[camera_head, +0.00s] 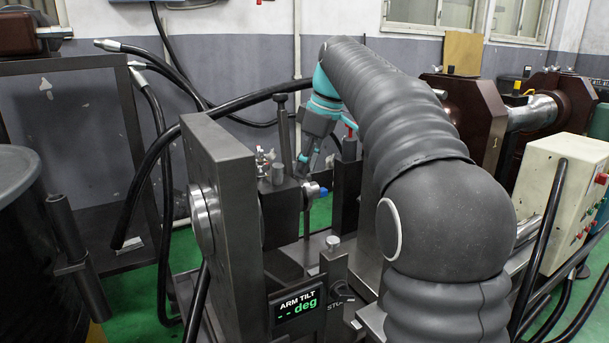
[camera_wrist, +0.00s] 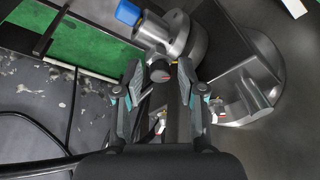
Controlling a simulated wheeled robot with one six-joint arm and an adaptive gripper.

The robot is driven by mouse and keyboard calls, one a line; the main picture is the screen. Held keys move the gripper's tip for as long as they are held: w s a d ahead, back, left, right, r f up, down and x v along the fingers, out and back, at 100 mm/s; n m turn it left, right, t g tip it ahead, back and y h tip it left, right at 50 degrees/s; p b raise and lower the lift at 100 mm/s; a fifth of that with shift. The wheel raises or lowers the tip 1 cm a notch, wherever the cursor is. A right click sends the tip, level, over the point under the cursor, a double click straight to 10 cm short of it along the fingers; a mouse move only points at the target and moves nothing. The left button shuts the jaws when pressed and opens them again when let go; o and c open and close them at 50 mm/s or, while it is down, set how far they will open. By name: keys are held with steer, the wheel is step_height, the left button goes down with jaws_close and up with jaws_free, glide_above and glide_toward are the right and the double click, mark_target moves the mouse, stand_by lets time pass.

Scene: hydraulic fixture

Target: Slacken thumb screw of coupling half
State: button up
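In the wrist view, a dark round knob, apparently the thumb screw (camera_wrist: 159,71), shows between the fingertips of my gripper (camera_wrist: 160,74). The two fingers stand on either side of it, apart, with a gap visible. Beyond it is the metal coupling half (camera_wrist: 172,32), a stepped cylinder with a blue end piece (camera_wrist: 128,12). In the head view, my gripper (camera_head: 309,163) reaches down beside the dark fixture block; the blue end piece (camera_head: 323,192) shows just below it. The fingertips and screw are too small there to judge contact.
A thick upright plate (camera_head: 221,215) stands left of the gripper. A display reading "ARM TILT -- deg" (camera_head: 298,303) is in front. Black hoses (camera_head: 150,180) curve at the left. A cream control box (camera_head: 556,195) stands at the right. My arm hides much of the middle.

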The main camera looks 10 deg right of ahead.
steer(key=shift+r, duration=0.15)
steer(key=shift+r+p, duration=1.15)
steer(key=shift+p, duration=0.2)
steer(key=shift+f, duration=0.2)
steer(key=shift+f+b, duration=0.9)
steer(key=shift+f, duration=0.2)
